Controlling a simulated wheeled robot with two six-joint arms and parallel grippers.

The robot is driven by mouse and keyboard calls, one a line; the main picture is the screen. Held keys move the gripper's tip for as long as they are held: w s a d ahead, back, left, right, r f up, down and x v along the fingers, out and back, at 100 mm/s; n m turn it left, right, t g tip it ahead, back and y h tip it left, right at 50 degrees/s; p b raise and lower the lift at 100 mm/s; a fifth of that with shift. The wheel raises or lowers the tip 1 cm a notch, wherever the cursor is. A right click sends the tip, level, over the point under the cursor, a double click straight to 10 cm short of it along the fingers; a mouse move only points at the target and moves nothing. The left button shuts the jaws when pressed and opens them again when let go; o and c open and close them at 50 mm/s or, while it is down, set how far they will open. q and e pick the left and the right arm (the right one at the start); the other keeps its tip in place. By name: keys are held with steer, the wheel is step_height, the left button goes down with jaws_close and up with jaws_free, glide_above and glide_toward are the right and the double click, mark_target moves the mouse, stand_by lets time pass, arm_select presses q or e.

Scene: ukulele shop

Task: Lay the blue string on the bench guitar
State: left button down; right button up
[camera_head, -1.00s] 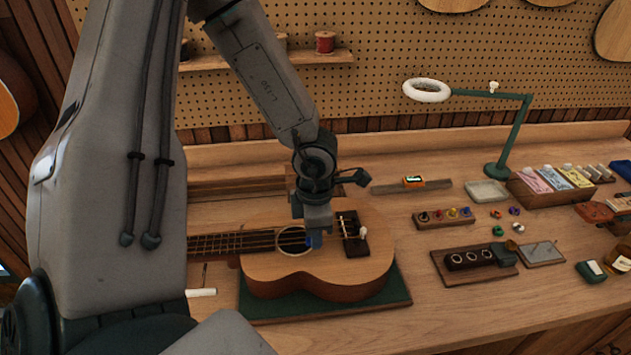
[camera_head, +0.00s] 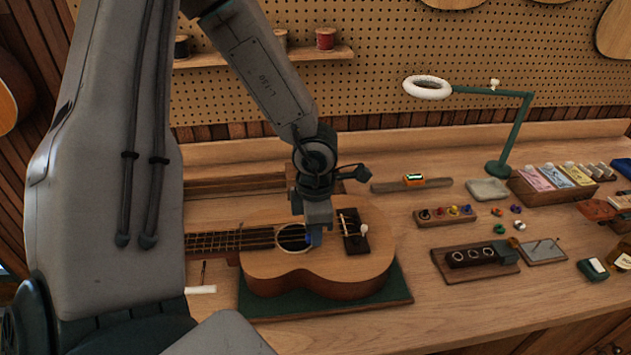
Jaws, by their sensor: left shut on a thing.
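The bench guitar (camera_head: 330,266) lies face up on a green mat (camera_head: 335,303), its neck (camera_head: 215,241) running left and its dark bridge (camera_head: 353,238) right of the sound hole (camera_head: 293,238). My left gripper (camera_head: 316,238) points down over the guitar top, between the sound hole and the bridge. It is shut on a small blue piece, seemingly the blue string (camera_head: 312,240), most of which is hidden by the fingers. I cannot tell whether the piece touches the guitar. Several dark strings run over the neck. My right gripper is not in view.
A small rack of coloured pieces (camera_head: 444,215), a dark block with white rings (camera_head: 470,257) and a box of packets (camera_head: 553,184) stand to the right. A green lamp (camera_head: 515,130) rises behind. Bare bench lies just right of the guitar.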

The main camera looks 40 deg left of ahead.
arm_select(q)
steer(key=c, duration=1)
jaws_free()
steer(key=shift+c, duration=0.2)
steer(key=shift+r, duration=0.15)
steer(key=shift+r+p, duration=1.2)
steer(key=shift+r, duration=1.1)
steer(key=shift+r+p, duration=0.45)
steer(key=shift+r, duration=0.65)
